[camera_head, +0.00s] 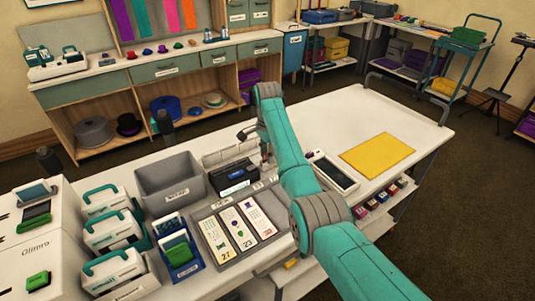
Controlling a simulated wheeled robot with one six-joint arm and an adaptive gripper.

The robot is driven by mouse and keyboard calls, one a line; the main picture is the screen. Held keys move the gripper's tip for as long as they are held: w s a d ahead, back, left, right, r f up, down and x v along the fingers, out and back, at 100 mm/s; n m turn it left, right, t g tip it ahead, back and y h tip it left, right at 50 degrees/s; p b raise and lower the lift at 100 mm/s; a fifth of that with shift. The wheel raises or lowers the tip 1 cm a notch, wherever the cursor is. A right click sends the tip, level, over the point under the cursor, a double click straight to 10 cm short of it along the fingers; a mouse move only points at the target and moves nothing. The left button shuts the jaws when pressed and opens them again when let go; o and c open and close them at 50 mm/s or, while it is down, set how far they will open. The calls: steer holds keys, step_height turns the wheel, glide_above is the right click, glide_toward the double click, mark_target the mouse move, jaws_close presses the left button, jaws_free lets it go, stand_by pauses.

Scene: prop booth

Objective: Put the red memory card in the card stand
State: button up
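I cannot make out the red memory card for certain in the head view. A blue stand (195,262) with a green card-like piece (179,255) in it stands at the front of the white table; I cannot tell if it is the card stand. My teal arm reaches over the table. My gripper (262,150) is at its far end, near a black device (233,176), mostly hidden by the arm and too small to read. Whether it holds anything is not visible.
A grey bin (170,181), a grey tray (208,235) with numbered cards, and several teal-handled cases (112,233) crowd the table's left. A yellow mat (377,155) lies at the right, beside a white-framed dark tablet (334,174).

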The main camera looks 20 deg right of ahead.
steer(key=shift+r, duration=3.75)
